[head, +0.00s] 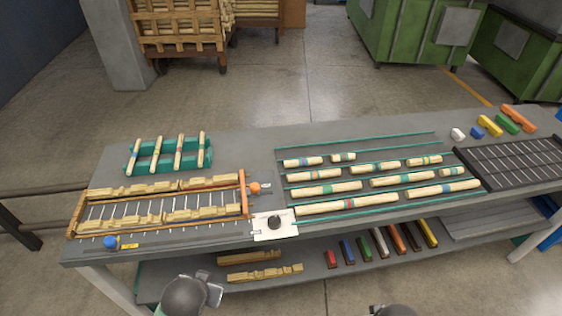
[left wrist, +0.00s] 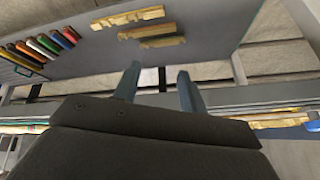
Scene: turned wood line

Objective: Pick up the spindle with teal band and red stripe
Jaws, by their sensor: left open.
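Several pale wooden spindles with coloured bands lie in rows between green rails on the bench in the head view. The long spindle at the front left of these rows (head: 325,208) shows red and a greenish band near its middle. The bands are too small to be sure of their exact colours. My left gripper (head: 212,288) is at the bottom of the head view, in front of the bench and apart from every spindle. In the left wrist view its two fingers (left wrist: 158,88) stand apart with nothing between them. Only a dark part of my right arm shows at the bottom edge.
A green rack (head: 158,160) holding several banded spindles stands at the back left. An orange-ended frame (head: 244,195) with turned pieces is in front of it. A dark slatted tray (head: 510,160) is at the right. A lower shelf (head: 310,275) holds coloured blocks and wood pieces.

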